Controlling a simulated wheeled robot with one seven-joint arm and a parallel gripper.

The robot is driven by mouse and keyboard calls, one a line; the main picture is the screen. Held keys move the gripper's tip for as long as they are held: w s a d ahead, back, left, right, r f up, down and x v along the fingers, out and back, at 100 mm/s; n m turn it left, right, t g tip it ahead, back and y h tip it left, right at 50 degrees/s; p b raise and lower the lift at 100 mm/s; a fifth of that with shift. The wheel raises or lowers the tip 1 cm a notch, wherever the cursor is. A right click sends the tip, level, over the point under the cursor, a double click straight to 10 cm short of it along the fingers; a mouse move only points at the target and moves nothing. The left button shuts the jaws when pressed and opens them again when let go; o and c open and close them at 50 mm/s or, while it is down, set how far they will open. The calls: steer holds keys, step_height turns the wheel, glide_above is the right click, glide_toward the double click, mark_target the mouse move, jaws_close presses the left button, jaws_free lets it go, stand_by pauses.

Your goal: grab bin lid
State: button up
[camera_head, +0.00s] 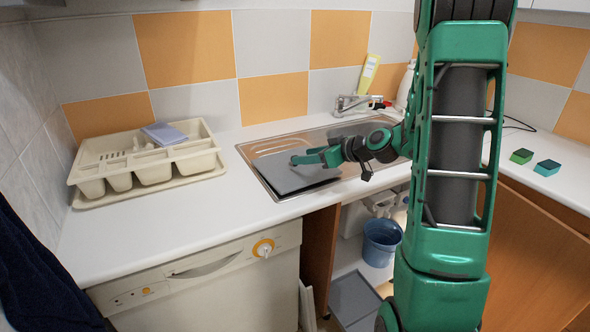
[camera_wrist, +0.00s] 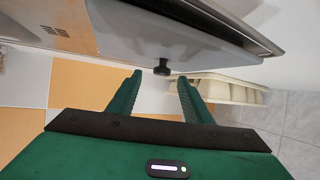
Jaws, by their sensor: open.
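The bin lid (camera_head: 290,172) is a flat grey panel lying over the left part of the metal sink. In the wrist view the lid (camera_wrist: 165,38) shows as a grey plate with a small dark knob (camera_wrist: 162,68) on it. My gripper (camera_head: 296,159) reaches over the lid from the right. In the wrist view the two green fingers of my gripper (camera_wrist: 160,78) are apart, with the knob just beyond and between their tips. Nothing is held between the fingers. The knob is hidden by my gripper in the head view.
A cream dish rack (camera_head: 150,165) stands on the counter left of the sink (camera_head: 250,150). The faucet (camera_head: 355,104) and a yellow bottle (camera_head: 369,72) are behind. Two sponges (camera_head: 534,162) lie at the right. A blue bucket (camera_head: 381,243) stands below. The front left counter is clear.

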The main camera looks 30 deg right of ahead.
steer(key=shift+x, duration=2.8)
steer(key=shift+s+a, duration=0.1)
steer(key=shift+a, duration=0.05)
jaws_close()
